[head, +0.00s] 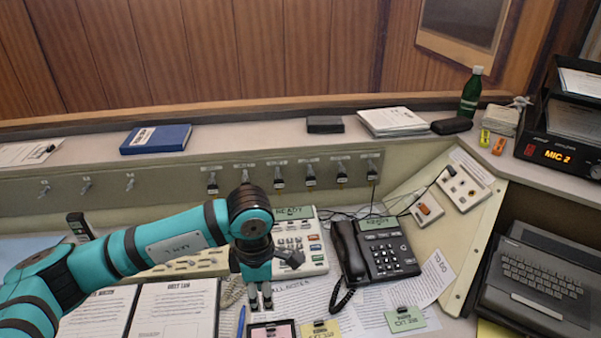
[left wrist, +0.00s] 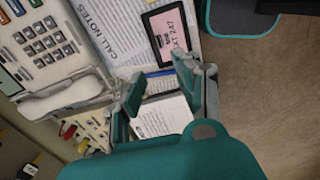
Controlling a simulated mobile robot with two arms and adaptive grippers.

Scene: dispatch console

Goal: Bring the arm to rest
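My left arm, teal and black, comes in from the left in the head view and bends down over the desk. My left gripper (head: 260,302) points down, just above a framed pink card (head: 284,332) at the desk's front. In the left wrist view, the fingers of the left gripper (left wrist: 168,88) stand apart with nothing between them. The pink card (left wrist: 168,29) shows beyond the fingers, and an open white book (left wrist: 160,116) lies below them. My right gripper is not in view.
A black telephone (head: 380,250) stands right of the gripper, and a white phone unit (head: 312,250) stands behind it. An open log binder (head: 172,308) lies to the left. A yellow clip note (head: 320,328) and a green one (head: 405,319) lie on papers. A keyboard terminal (head: 540,280) is at right.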

